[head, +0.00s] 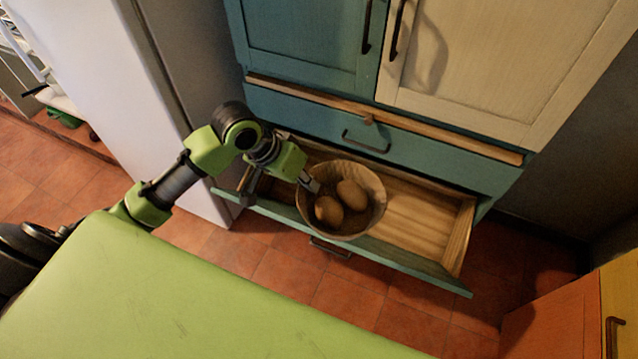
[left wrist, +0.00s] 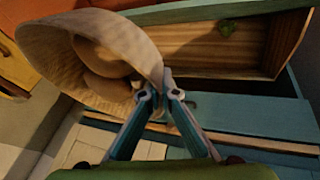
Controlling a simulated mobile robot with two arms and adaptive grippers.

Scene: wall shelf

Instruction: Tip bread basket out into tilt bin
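The bread basket (head: 372,212) is a round, pale brown bowl with bread rolls (head: 352,195) inside. My left gripper (head: 310,184) is shut on its rim at the left side in the head view. In the left wrist view the fingertips (left wrist: 172,88) meet at the wall of the basket (left wrist: 125,35), with bread (left wrist: 95,55) still inside. The basket is over the left-middle part of an open wooden bin with a teal front (head: 410,262), which looks like the tilt bin. Whether the basket touches the bin is unclear. My right gripper is not in view.
The teal cabinet (head: 300,113) with cream door (head: 490,60) rises behind the bin. A white fridge-like unit (head: 110,80) stands left. An orange and yellow cabinet (head: 570,315) is at lower right.

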